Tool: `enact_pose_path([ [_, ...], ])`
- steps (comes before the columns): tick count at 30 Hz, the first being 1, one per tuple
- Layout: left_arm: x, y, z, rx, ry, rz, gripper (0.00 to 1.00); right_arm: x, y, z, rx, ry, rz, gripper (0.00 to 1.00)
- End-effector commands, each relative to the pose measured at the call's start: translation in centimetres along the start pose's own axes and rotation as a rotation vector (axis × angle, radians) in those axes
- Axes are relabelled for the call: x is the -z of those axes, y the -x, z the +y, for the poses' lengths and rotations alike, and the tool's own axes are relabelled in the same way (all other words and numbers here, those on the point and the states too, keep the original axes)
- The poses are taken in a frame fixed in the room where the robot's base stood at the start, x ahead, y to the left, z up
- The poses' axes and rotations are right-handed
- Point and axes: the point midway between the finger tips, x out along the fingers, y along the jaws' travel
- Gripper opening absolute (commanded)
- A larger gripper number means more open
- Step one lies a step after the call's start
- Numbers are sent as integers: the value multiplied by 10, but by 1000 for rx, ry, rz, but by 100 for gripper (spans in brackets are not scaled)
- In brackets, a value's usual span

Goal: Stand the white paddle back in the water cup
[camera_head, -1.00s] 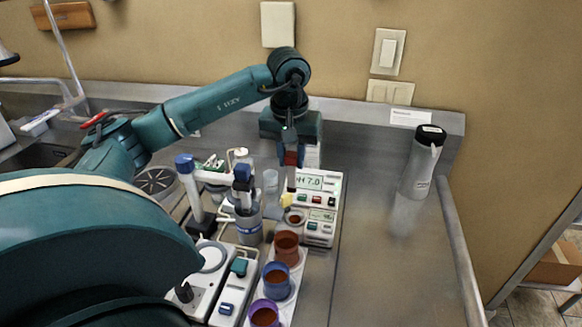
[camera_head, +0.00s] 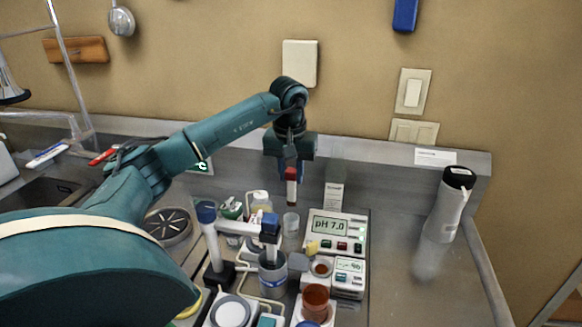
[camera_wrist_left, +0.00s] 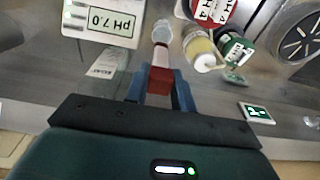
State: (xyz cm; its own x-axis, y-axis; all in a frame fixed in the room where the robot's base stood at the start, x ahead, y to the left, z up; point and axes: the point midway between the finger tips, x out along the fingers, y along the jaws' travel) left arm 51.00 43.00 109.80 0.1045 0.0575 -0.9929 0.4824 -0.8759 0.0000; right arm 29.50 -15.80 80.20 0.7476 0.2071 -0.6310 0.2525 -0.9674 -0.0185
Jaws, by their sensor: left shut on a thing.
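My left gripper (camera_head: 290,170) is shut on the white paddle (camera_head: 291,198), gripping its dark red upper part, and holds it upright. In the left wrist view, the red part (camera_wrist_left: 158,82) sits between the fingers and a pale shaft runs toward the cup. The clear water cup (camera_head: 290,222) stands on the counter left of the pH meter, directly below the paddle in the head view. It also shows in the left wrist view (camera_wrist_left: 162,32). The paddle's lower end lies close to the cup's rim; I cannot tell whether it is inside. My right gripper is out of view.
The pH meter (camera_head: 337,228) reads 7.0, right of the cup. A blue-capped stand (camera_head: 208,240), a blue-topped device (camera_head: 271,265) and small bottles crowd the left and front. A red-brown bucket (camera_head: 315,302) is in front. The counter right of the meter is mostly clear, with a white bottle (camera_head: 447,205).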

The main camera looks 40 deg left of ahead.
Motion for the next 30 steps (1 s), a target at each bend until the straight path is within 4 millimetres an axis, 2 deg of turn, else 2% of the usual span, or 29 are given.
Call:
enact_pose_path([
  [18, -8, -65, -1, 2, 2, -1, 0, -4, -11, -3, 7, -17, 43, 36],
  [24, -10, -80, -1, 0, 2, 0, 0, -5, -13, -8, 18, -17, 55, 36],
  [30, -10, -86, -1, 1, 2, 0, 0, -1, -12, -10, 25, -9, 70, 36],
])
